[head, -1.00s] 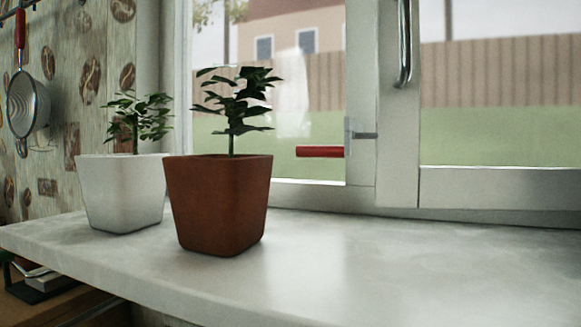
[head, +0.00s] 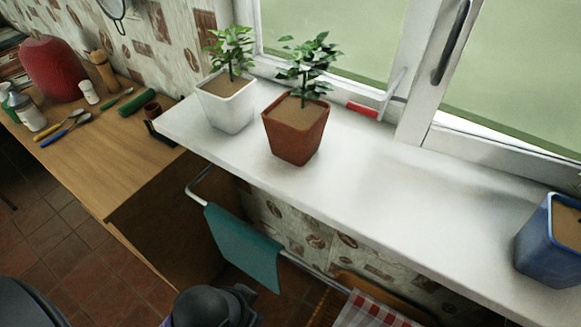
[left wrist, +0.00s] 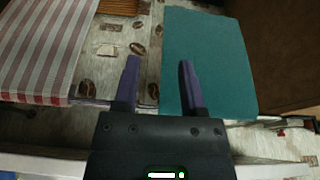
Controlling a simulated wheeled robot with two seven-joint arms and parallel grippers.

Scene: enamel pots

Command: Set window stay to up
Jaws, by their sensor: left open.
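The window stay has a red grip (head: 362,110) and a pale metal arm beside it at the lower corner of the window frame in the head view. The grip lies low and roughly level, pointing left, just behind the sill. My left gripper (left wrist: 159,70) shows in the left wrist view as two purple fingers, apart and empty, over a teal towel and patterned wall tiles. It is well away from the stay. My right gripper is in no view.
A white pot (head: 228,108) and a brown pot (head: 294,132) with plants stand left of the stay. A blue pot (head: 550,245) stands at the right. The sill (head: 375,180) between is clear. A teal towel (head: 243,248) and a checked cloth (head: 372,313) hang below.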

